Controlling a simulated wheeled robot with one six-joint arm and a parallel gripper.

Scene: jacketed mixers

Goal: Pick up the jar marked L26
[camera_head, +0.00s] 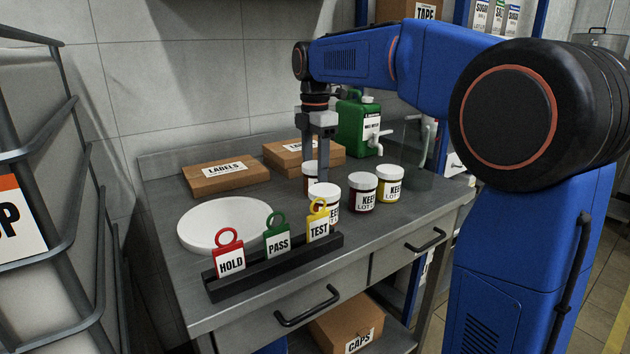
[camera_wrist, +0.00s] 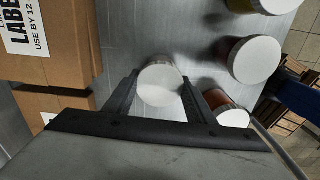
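Several white-lidded jars stand on the steel bench. The back one, a brown jar (camera_head: 309,179), is under my gripper (camera_head: 317,153); its lid also shows between the fingertips in the wrist view (camera_wrist: 160,84). My gripper points down, its fingers apart on either side of that lid; I cannot tell whether they touch it. The red jar also shows in the wrist view (camera_wrist: 242,60). No L26 mark is readable; the lot numbers are too small or hidden.
A black rack (camera_head: 275,267) with HOLD, PASS and TEST tags stands in front of the jars. A white round dish (camera_head: 205,222) lies at left. A LABELS box (camera_head: 226,180), a second carton (camera_head: 290,157) and a green canister (camera_head: 352,126) stand behind.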

